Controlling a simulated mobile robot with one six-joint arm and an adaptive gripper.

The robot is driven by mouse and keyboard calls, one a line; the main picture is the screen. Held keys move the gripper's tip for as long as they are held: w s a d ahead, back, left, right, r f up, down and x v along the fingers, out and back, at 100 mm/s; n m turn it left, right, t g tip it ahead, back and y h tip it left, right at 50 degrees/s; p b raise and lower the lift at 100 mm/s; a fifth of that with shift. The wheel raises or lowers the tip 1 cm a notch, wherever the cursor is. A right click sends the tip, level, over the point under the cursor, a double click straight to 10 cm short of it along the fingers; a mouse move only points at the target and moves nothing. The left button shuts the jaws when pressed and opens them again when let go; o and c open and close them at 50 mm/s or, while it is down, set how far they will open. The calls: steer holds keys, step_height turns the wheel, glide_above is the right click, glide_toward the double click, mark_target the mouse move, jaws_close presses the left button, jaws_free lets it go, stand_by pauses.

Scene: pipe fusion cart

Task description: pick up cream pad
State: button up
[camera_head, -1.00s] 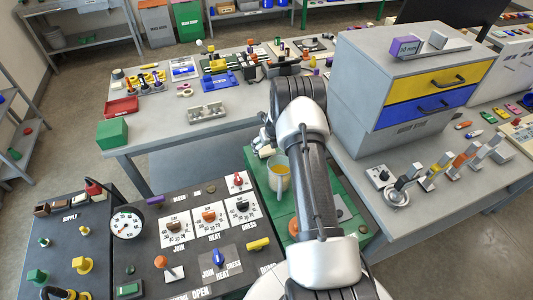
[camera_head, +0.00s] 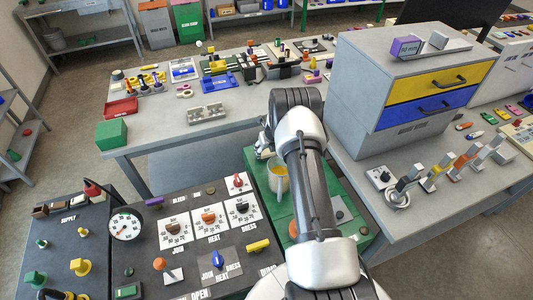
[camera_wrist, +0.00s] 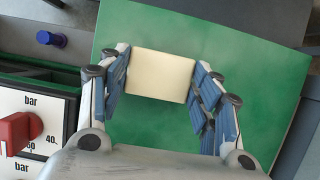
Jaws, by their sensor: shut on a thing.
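The cream pad (camera_wrist: 160,76) is a pale, flat square block in the wrist view, over a green surface (camera_wrist: 255,65). My gripper (camera_wrist: 161,84) is shut on it, with blue-lined fingers at its left and right sides. Whether the pad touches the surface or is held just above it I cannot tell. In the head view my gripper (camera_head: 264,148) is at the far end of the green cart top (camera_head: 271,193), partly behind my arm, and the pad is hard to make out there.
A cup with yellow contents (camera_head: 279,177) stands on the green top close to my gripper. A dark panel with dials and knobs (camera_head: 205,262) lies to the left. A grey drawer cabinet (camera_head: 350,95) stands on the table at right. A grey table (camera_head: 160,135) lies beyond.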

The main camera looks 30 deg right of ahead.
mark_target(267, 151)
steer(key=c, duration=0.3)
steer(key=shift+c, duration=0.2)
step_height(267, 151, up, 20)
steer(key=p, duration=0.3)
steer(key=shift+p, duration=0.4)
